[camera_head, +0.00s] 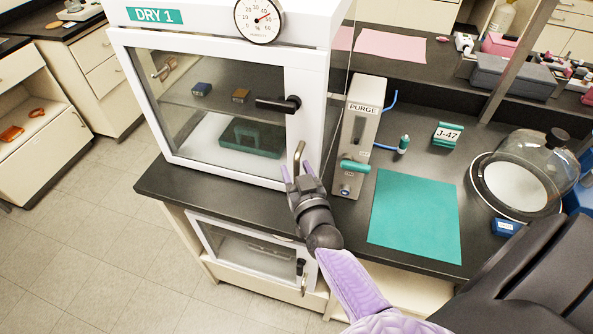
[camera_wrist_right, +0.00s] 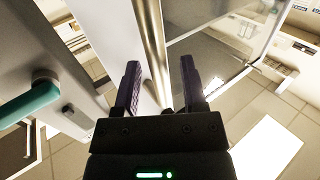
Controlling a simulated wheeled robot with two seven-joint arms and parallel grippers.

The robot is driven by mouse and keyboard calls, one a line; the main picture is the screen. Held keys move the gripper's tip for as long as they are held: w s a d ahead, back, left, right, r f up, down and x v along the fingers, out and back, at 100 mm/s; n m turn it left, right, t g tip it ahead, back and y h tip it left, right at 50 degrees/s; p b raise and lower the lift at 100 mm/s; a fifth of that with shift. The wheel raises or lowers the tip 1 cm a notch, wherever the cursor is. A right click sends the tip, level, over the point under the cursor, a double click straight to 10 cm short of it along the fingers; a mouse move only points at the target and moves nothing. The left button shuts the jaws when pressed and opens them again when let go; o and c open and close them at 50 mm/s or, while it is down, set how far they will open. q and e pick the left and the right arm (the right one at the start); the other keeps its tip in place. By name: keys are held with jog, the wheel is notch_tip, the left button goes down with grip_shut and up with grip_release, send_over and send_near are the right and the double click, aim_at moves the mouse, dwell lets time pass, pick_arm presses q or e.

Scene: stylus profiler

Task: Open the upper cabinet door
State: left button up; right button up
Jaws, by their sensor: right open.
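The upper cabinet (camera_head: 230,15), labelled DRY 1, stands on the dark counter. Its glass door (camera_head: 190,125) looks shut in its white frame. A black latch lever (camera_head: 278,104) lies roughly level on the door's right side. Below it is an upright metal pull handle (camera_head: 298,158). My right gripper (camera_head: 297,172) is open at the lower end of this handle. In the right wrist view, the metal bar (camera_wrist_right: 153,45) runs between the two fingertips (camera_wrist_right: 160,72); I cannot tell whether they touch it. My left gripper is not in view.
A purge unit (camera_head: 360,125) with a teal valve handle (camera_head: 355,166) stands close right of the cabinet. A teal mat (camera_head: 415,217), a J-47 block (camera_head: 447,135) and a glass dome (camera_head: 540,165) lie further right. A lower cabinet (camera_head: 250,250) sits under the counter.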

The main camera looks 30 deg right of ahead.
jog(key=shift+w, duration=0.15)
grip_shut()
dwell(1.4)
